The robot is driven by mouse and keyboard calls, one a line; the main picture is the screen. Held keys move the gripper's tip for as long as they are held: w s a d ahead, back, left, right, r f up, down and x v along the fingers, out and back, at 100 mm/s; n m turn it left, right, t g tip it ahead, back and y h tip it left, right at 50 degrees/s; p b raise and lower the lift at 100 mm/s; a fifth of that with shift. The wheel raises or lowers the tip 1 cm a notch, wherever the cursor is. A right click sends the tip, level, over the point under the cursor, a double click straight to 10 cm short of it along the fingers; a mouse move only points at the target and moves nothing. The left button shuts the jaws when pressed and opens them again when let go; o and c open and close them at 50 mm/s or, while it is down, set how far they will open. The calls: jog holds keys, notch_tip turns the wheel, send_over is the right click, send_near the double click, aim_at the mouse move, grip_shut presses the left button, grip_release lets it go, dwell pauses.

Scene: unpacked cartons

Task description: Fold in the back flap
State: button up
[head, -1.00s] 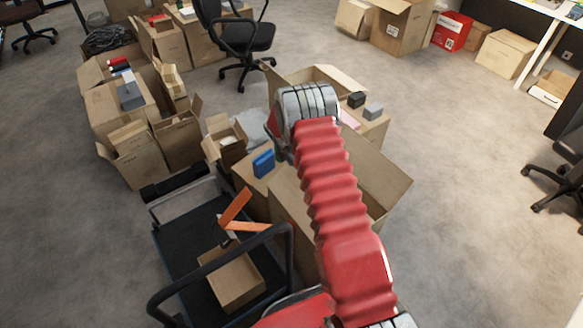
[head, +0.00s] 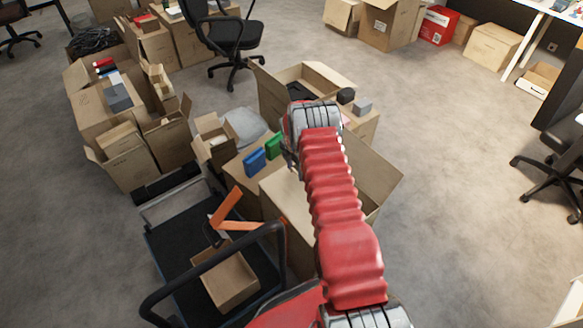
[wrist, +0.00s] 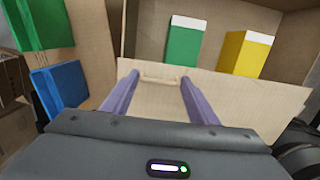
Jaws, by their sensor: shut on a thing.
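In the wrist view my gripper (wrist: 160,80) has its two purple fingers apart, with a small pale tan strip between their tips. It is shut on this strip, which lies at the upper edge of a tan cardboard flap (wrist: 262,103). The flap spreads across the view under and beside the fingers. Beyond it, a green item (wrist: 184,42) and a yellow item (wrist: 247,54), both with white tops, stand against cardboard. In the head view the open carton (head: 383,188) is beside and below my red arm, which hides the gripper's fingers and much of the carton.
A blue box (head: 255,161) and a green box (head: 273,146) stand on cardboard left of my arm. A trolley (head: 185,245) holds a small open carton (head: 229,280). Several cartons crowd the left. Grey floor (head: 455,120) is clear at right.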

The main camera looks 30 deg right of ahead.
jog(key=shift+w+d+f, duration=0.3)
jog(key=shift+d+f, duration=0.1)
jog(key=shift+d, duration=0.35)
jog(key=o, duration=1.5)
jog(key=shift+s+a+f, duration=0.1)
jog(key=shift+a+f, duration=0.05)
jog(key=shift+a, duration=0.05)
notch_tip(320, 180, up, 14)
jog(key=a, duration=0.1)
jog(key=shift+s+f, duration=0.15)
